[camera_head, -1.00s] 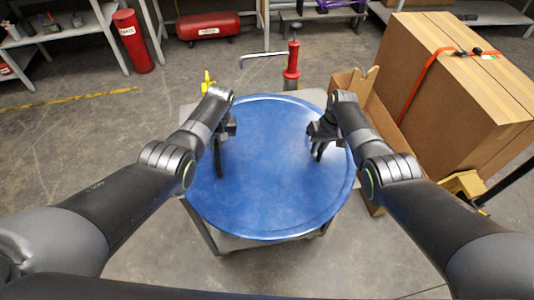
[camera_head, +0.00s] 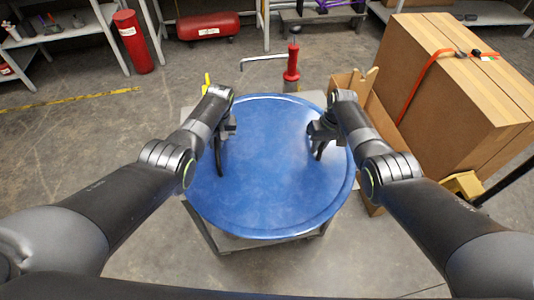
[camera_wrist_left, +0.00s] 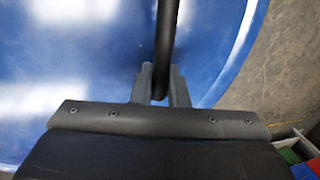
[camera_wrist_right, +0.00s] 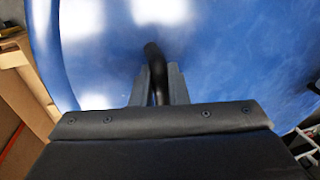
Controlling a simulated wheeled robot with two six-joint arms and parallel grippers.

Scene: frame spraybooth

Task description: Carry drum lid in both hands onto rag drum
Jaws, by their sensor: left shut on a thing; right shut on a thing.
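The drum lid (camera_head: 265,185) is a large round blue disc with a raised rim, in the middle of the head view. It has a black handle on each side. My left gripper (camera_head: 220,150) is shut on the left handle, and the dark bar shows between its fingers in the left wrist view (camera_wrist_left: 161,90). My right gripper (camera_head: 318,148) is shut on the right handle, which also shows between the fingers in the right wrist view (camera_wrist_right: 158,85). The lid looks about level. I cannot make out the rag drum; the lid covers what lies below it.
A grey stand or table (camera_head: 230,243) shows under the lid. A red-handled tool (camera_head: 291,68) stands just behind it. An open cardboard box (camera_head: 365,100) and a large strapped carton (camera_head: 440,85) are close on the right. A red cylinder (camera_head: 132,42) stands at the back left.

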